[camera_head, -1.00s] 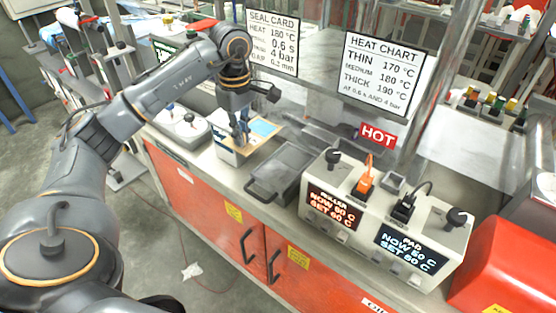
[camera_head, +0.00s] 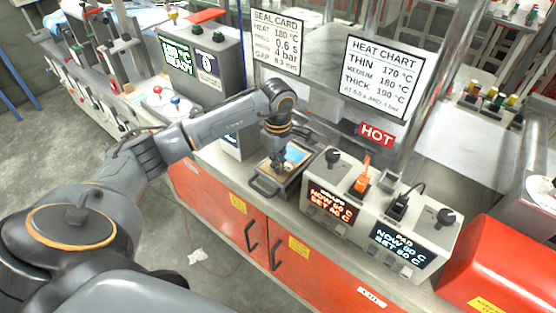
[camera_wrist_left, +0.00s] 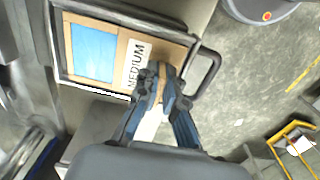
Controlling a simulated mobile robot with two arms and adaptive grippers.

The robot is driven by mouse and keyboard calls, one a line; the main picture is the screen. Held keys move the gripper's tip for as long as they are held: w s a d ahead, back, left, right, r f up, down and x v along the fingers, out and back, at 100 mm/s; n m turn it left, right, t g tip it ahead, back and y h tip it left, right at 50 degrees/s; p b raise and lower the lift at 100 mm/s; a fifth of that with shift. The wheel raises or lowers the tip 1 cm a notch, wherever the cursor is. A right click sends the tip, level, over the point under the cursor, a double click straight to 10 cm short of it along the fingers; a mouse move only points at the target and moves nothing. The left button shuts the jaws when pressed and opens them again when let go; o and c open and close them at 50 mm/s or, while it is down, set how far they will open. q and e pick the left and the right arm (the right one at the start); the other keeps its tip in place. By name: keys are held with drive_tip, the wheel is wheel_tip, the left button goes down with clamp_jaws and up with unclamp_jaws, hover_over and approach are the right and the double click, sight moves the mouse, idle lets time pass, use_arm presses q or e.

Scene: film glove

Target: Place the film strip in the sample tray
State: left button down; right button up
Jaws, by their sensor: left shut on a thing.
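The film strip (camera_head: 297,154) is a tan card with a light blue window. The wrist view shows its blue window and a white MEDIUM label on the card (camera_wrist_left: 110,58). The sample tray (camera_head: 264,186) is dark, with a loop handle; its rim also shows in the wrist view (camera_wrist_left: 62,72). My left gripper (camera_head: 279,168) is shut on the card's handle-side edge, fingers pointing down (camera_wrist_left: 165,88). The card lies flat within the tray's outline. I cannot tell whether it touches the tray floor. My right gripper is not in view.
The controller box (camera_head: 375,212) with ROLLER and PAD displays stands close to the tray's right. A grey machine (camera_head: 201,62) stands behind my left arm. A HOT sign (camera_head: 376,134) is behind the tray. The bench's front edge runs close by the handle.

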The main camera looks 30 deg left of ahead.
use_arm(q)
drive_tip(key=shift+f, duration=0.1)
drive_tip(key=c, duration=1.5)
unclamp_jaws()
drive_tip(key=shift+r, duration=0.4)
wheel_tip(320, 180, up, 12)
drive_tip(key=b, duration=0.3)
drive_tip(key=shift+f+b, duration=0.25)
drive_tip(key=shift+b, duration=0.15)
